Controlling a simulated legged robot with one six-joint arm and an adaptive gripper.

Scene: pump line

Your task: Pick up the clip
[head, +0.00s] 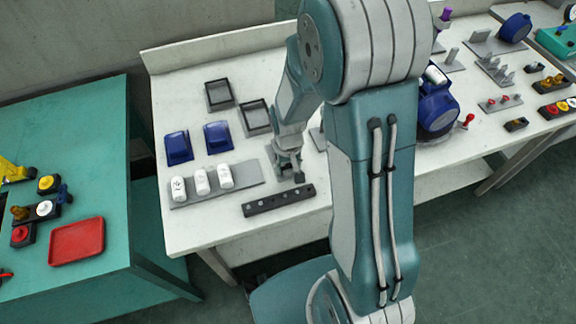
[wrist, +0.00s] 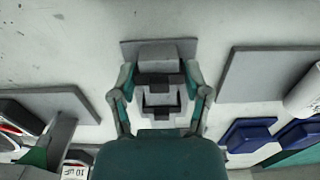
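My gripper (head: 288,166) points down over the front of the white table, just behind the dark bar with holes. In the wrist view my gripper (wrist: 161,77) is open, its teal fingers on the left and right of a small grey-and-dark piece (wrist: 160,101). This piece appears to be the clip, but its shape is partly hard to read. A grey block (wrist: 160,55) and a flat grey plate (wrist: 129,49) show just beyond it. I cannot tell whether the fingers touch the piece. In the head view my gripper largely hides it.
The dark bar (head: 278,201) lies close in front. White cylinders (head: 201,182) on a grey plate, blue covers (head: 179,147) and black-framed trays (head: 219,95) stand to the left. A blue motor (head: 437,110) is at right. A teal table (head: 95,130) holds a red tray (head: 77,241).

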